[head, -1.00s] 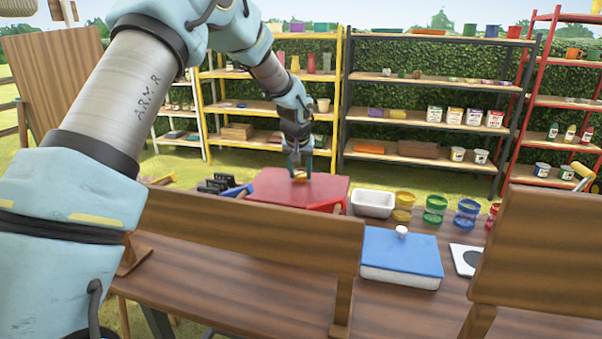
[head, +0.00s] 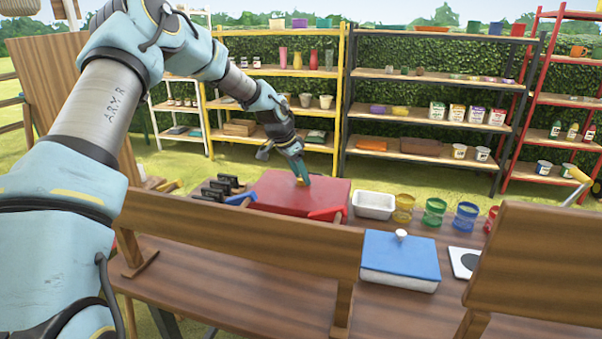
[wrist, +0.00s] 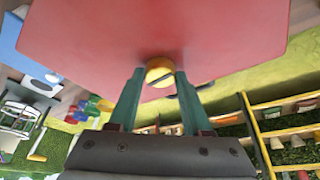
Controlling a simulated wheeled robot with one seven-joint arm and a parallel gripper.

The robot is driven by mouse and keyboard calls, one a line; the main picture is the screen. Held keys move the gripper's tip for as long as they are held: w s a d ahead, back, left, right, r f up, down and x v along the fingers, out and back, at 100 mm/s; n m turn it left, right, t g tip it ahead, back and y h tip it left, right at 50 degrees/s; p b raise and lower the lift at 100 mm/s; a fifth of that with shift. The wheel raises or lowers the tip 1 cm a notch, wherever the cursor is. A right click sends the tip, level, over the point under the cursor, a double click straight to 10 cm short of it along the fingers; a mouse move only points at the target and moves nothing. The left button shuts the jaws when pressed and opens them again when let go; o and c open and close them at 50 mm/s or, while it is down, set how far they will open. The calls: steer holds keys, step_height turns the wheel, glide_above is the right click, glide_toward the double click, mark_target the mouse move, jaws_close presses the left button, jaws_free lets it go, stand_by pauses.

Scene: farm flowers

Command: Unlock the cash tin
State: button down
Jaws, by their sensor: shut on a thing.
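The cash tin appears to be the red box (head: 270,194) on the wooden table, behind a wooden board. Its red face fills the upper part of the wrist view (wrist: 150,25). A round yellow-orange knob with a dark slot (wrist: 160,70) sits against the edge of that red face; it shows small on the tin in the head view (head: 299,182). My gripper (head: 302,177) reaches down to the tin at a slant. In the wrist view its two green fingers (wrist: 160,79) are closed on either side of the knob. I cannot tell whether the tin is locked.
A white tray (head: 374,205) and several coloured jars (head: 434,212) stand right of the tin. A blue-lidded box (head: 401,255) is nearer. Wooden boards (head: 235,243) and (head: 535,260) rise along the front. Dark clips (head: 219,190) lie left of the tin. Shelves (head: 430,115) stand behind.

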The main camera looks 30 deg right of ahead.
steer(key=shift+m+g, duration=0.3)
steer(key=shift+m, duration=0.3)
steer(key=shift+c, duration=1.7)
jaws_free()
steer(key=shift+a+r, duration=0.1)
steer(key=b+v, duration=0.3)
steer(key=v, duration=0.7)
steer(key=shift+r, duration=0.25)
